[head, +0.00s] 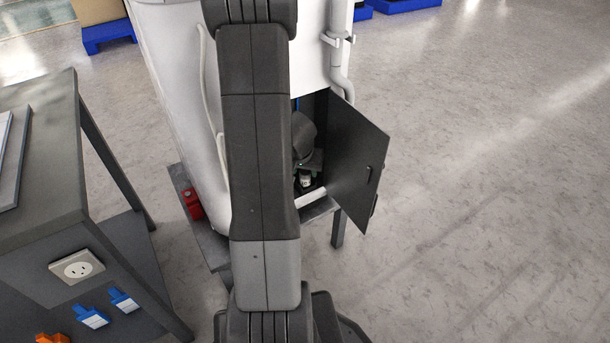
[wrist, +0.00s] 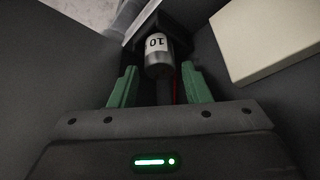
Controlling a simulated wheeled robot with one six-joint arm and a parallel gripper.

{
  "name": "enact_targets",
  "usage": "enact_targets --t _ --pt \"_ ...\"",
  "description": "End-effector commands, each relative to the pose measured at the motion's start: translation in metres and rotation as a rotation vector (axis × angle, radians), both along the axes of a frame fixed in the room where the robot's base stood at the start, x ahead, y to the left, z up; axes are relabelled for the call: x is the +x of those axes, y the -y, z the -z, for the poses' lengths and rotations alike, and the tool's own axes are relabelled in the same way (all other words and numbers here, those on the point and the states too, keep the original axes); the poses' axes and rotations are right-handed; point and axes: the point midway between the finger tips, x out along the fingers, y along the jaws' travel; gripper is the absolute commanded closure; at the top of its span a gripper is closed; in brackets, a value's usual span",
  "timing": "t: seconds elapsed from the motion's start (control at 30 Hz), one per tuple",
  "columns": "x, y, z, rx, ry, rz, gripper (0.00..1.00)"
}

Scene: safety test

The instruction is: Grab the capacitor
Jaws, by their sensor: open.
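The capacitor (wrist: 157,58) is a grey cylinder with a white label marked 10, seen in the wrist view just ahead of my gripper. My gripper (wrist: 156,82) is open, with one green finger on each side of the capacitor's near part. I cannot tell whether either finger touches it. In the head view a small white-labelled piece, likely the capacitor (head: 306,180), shows inside the open cabinet, below my wrist. My arm covers much of the cabinet there, and the fingers are hidden in that view.
The dark cabinet door (head: 357,165) stands open to the right of the opening. In the wrist view a pale block (wrist: 268,38) lies close at the right, with dark walls around. A workbench (head: 42,160) stands at the left. The floor at the right is clear.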

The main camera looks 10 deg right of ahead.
Motion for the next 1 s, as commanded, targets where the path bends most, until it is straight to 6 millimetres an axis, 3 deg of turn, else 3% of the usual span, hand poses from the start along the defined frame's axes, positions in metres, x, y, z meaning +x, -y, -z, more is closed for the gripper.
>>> enact_targets --t 0.03,0.1,0.47,0.63,0.67,1.0 --pt "0.001 0.001 0.016 0.000 -0.003 -0.001 0.57" --pt "0.004 0.002 0.022 0.001 -0.002 0.000 0.57" --pt "0.007 0.003 0.025 0.001 -0.001 0.000 0.57" --pt "0.007 0.003 0.025 0.000 -0.001 0.000 0.88" --pt "0.007 0.003 0.025 0.000 -0.001 0.000 0.91" --pt "0.007 0.003 0.024 0.000 -0.001 0.000 0.91"
